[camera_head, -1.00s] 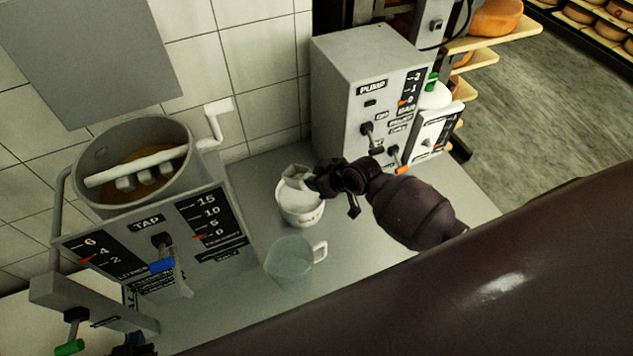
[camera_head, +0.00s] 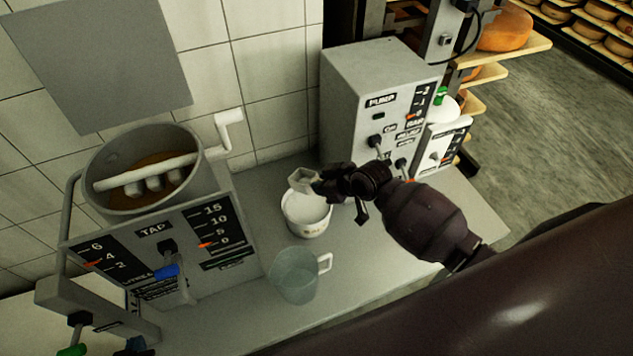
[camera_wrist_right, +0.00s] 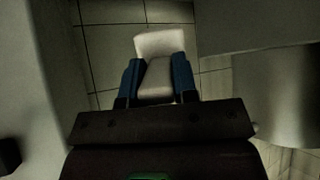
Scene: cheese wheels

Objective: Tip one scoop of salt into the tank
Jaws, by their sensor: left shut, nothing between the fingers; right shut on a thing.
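The tank (camera_head: 205,172) is a round grey vat at the left with brownish contents and a white paddle bar across it. A white tub (camera_head: 306,224) of salt stands on the counter right of it. My right gripper (camera_head: 322,187), its arm from the right, is shut on a small pale scoop (camera_head: 303,179) over the tub's back rim. In the wrist view the scoop (camera_wrist_right: 160,65) sits between blue fingers; I cannot tell whether it holds salt.
A clear jug (camera_head: 296,278) stands in front of the tub. A crank (camera_head: 226,132) rises at the tank's right. The tap panel (camera_head: 205,240) faces front. A grey pump box (camera_head: 350,85) stands behind the right arm. Counter between tank and tub is clear.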

